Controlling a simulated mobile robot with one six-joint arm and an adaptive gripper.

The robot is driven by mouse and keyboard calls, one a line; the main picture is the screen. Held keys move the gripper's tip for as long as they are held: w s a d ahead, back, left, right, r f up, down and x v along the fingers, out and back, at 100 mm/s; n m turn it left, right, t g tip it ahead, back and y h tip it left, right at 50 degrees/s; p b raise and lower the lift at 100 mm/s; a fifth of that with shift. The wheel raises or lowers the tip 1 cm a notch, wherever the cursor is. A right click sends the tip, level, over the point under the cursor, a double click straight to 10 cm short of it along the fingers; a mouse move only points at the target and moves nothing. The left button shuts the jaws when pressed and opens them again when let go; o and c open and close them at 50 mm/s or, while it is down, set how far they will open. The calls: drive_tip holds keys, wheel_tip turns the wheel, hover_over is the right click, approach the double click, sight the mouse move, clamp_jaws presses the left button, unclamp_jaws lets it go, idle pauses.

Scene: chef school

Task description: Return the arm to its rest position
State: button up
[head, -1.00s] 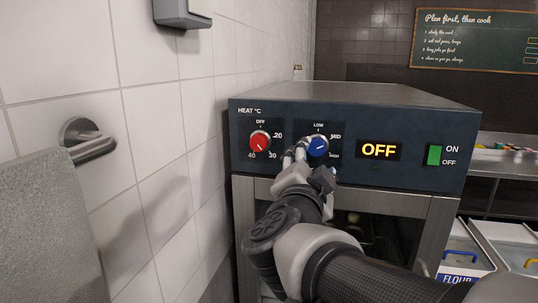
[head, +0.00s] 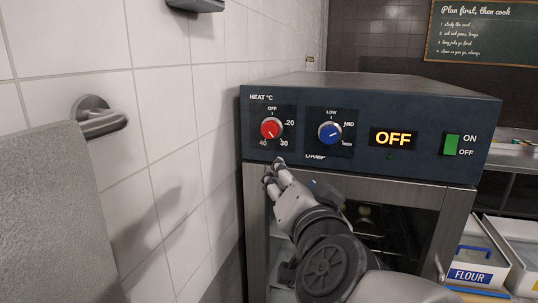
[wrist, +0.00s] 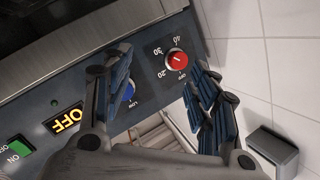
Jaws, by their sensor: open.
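My gripper (head: 274,171) is open and empty in front of the cabinet, below the red heat knob and apart from both knobs in the head view. In the wrist view my gripper (wrist: 160,60) shows two spread blue-padded fingers. The red knob (wrist: 177,60) appears between them, and the left finger partly hides the blue knob (wrist: 129,92). In the head view the red knob (head: 271,128) and the blue knob (head: 330,133) are both clear on the dark panel. My arm runs down to the bottom edge.
The cabinet's display (head: 393,138) reads OFF, with a green switch (head: 452,145) to its right. A tiled wall (head: 180,110) stands close on the left, with a grey cloth (head: 50,215) on a rail. A flour bin (head: 472,268) stands at lower right.

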drive_tip(key=s+d+f+n+g+h+b, duration=0.1)
drive_tip(key=s+d+f+n+g, duration=0.2)
drive_tip(key=s+f+g, duration=0.3)
drive_tip(key=s+d+f+n+g+b, duration=0.2)
drive_tip(key=s+d+f+g, duration=0.4)
drive_tip(key=s+f, duration=1.1)
wheel_tip(320, 180, down, 2)
drive_tip(key=shift+d+f+n+h, duration=0.15)
drive_tip(key=shift+n+h, duration=0.25)
drive_tip(key=shift+n, duration=0.3)
drive_tip(key=shift+w, duration=0.1)
drive_tip(key=shift+c, duration=0.3)
